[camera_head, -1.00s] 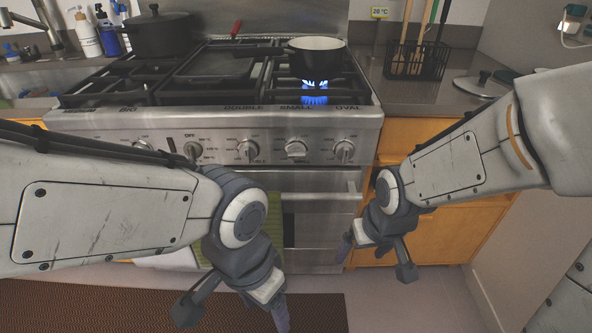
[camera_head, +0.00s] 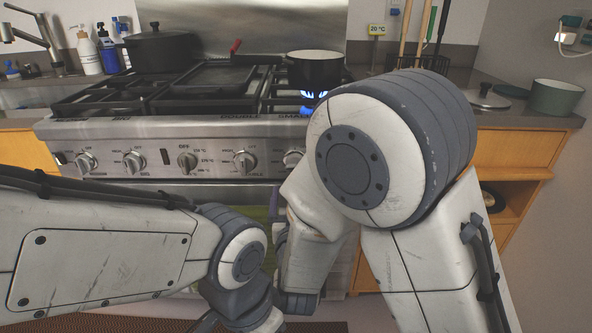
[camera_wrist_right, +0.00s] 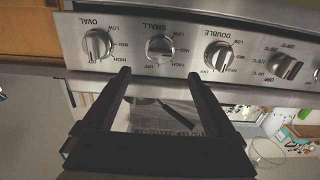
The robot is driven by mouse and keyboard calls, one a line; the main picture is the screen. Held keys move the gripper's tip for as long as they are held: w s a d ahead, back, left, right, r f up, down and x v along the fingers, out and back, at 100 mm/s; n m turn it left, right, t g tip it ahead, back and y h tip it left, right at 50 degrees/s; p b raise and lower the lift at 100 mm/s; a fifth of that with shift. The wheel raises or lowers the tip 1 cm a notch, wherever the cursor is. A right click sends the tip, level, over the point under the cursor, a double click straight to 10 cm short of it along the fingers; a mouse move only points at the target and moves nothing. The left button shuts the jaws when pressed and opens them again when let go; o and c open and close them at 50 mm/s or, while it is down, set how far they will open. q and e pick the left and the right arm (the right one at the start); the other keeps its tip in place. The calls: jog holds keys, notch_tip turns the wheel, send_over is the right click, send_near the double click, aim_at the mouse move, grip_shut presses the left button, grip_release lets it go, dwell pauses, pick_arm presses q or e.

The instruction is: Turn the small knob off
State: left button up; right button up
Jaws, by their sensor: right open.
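The small knob (camera_wrist_right: 158,48) is a round metal knob on the stove's front panel, marked SMALL, with its grip turned sideways, unlike the upright grips beside it. In the head view it (camera_head: 292,160) is partly covered by my right arm. A blue flame (camera_head: 311,96) burns under a pot at the right burner. My right gripper (camera_wrist_right: 159,73) is open and empty, its two fingers either side of the small knob's line and a little short of the panel. In the head view my left gripper is mostly cut off at the bottom edge, so its jaws cannot be judged.
The oval knob (camera_wrist_right: 97,45) and double knob (camera_wrist_right: 219,56) flank the small knob closely. A dark lidded pot (camera_head: 160,50) stands at the back left. The oven handle runs below the panel.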

aim_at(295, 168)
jog(key=w, duration=1)
jog(key=shift+w+b, duration=0.1)
jog(key=shift+b, duration=0.3)
jog(key=c, duration=1.3)
